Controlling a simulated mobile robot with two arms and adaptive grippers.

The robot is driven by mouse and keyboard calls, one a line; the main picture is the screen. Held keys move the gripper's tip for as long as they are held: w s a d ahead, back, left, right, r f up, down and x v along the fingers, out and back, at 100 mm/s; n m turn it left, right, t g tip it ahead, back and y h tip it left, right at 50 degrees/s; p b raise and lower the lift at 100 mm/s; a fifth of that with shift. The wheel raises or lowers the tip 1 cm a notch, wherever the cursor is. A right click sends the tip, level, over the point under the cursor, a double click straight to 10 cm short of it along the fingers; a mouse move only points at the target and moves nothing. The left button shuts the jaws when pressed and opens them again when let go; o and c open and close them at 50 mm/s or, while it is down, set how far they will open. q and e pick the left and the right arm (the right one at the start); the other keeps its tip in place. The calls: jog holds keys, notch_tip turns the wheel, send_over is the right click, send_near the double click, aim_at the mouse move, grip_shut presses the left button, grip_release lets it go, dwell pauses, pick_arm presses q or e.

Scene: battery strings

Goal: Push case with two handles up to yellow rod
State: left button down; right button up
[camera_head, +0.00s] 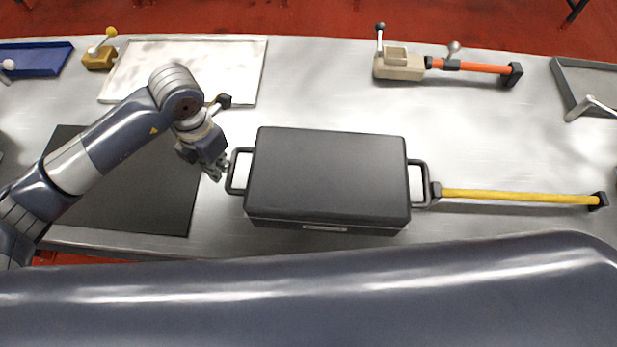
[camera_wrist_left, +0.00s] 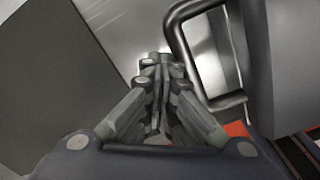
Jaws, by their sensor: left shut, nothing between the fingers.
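A dark grey case (camera_head: 326,175) with a handle at each end lies flat on the metal table. Its left handle (camera_head: 238,171) faces my left gripper, and its right handle (camera_head: 421,183) is at the near end of the yellow rod (camera_head: 520,196), seeming to touch its dark end piece. My left gripper (camera_head: 217,174) is shut and empty, just left of the left handle. In the left wrist view the closed fingers (camera_wrist_left: 163,75) are beside the handle (camera_wrist_left: 182,45), with the case (camera_wrist_left: 290,60) at the right. I cannot tell whether they touch it. My right gripper is not in view.
A black mat (camera_head: 150,210) lies under my left arm. A white tray (camera_head: 240,75) is behind it. A beige block with an orange rod (camera_head: 480,68) stands at the back right, and a grey tray (camera_head: 575,85) at the far right. Table behind the case is clear.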

aim_at(249, 171)
pick_arm(q)
jog(key=shift+s+d, duration=0.2)
jog(key=shift+d, duration=1)
jog(key=shift+s+d+b, duration=0.25)
jog(key=shift+d+b, duration=0.2)
jog(key=shift+d, duration=0.9)
jog(key=shift+s+d, duration=0.2)
jog(key=shift+d, duration=0.65)
jog(key=shift+a+b, duration=0.15)
jog(key=shift+b, duration=0.15)
jog(key=shift+w+a, duration=0.25)
jog(key=shift+a, duration=0.65)
